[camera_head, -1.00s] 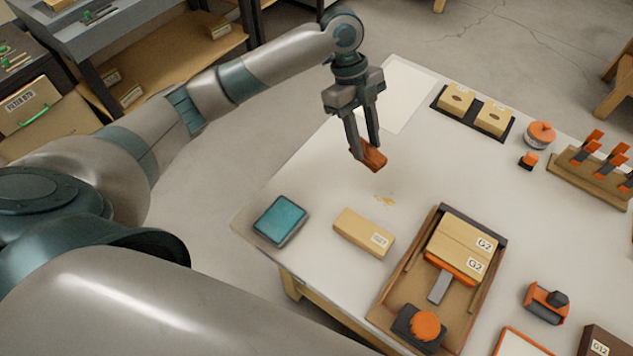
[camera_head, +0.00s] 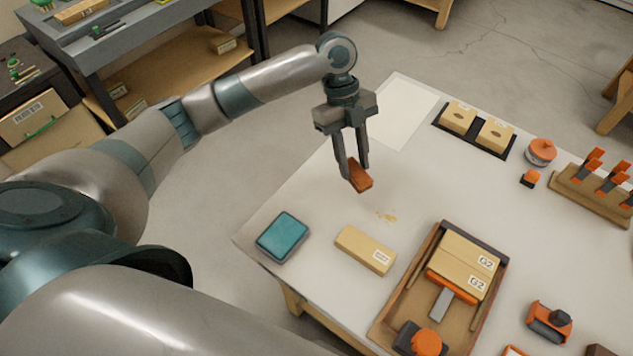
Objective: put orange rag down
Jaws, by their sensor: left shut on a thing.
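The orange rag (camera_head: 361,179) is a small folded orange-brown piece between the fingertips of my left gripper (camera_head: 357,181). The gripper points down and is shut on it, over the left part of the white table (camera_head: 330,215). The rag appears to be held above the tabletop; the exact gap is hard to tell. A tan crumb-like stain (camera_head: 386,216) lies on the table just below and right of the rag. My right gripper is not in view.
A teal pad (camera_head: 283,237) and a tan box (camera_head: 365,250) lie at the near left. A wooden tray (camera_head: 398,290) with boxes labelled G2 is nearer right. A white sheet (camera_head: 405,112), a black tray (camera_head: 480,138) with two boxes and a tool rack (camera_head: 585,195) are farther back.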

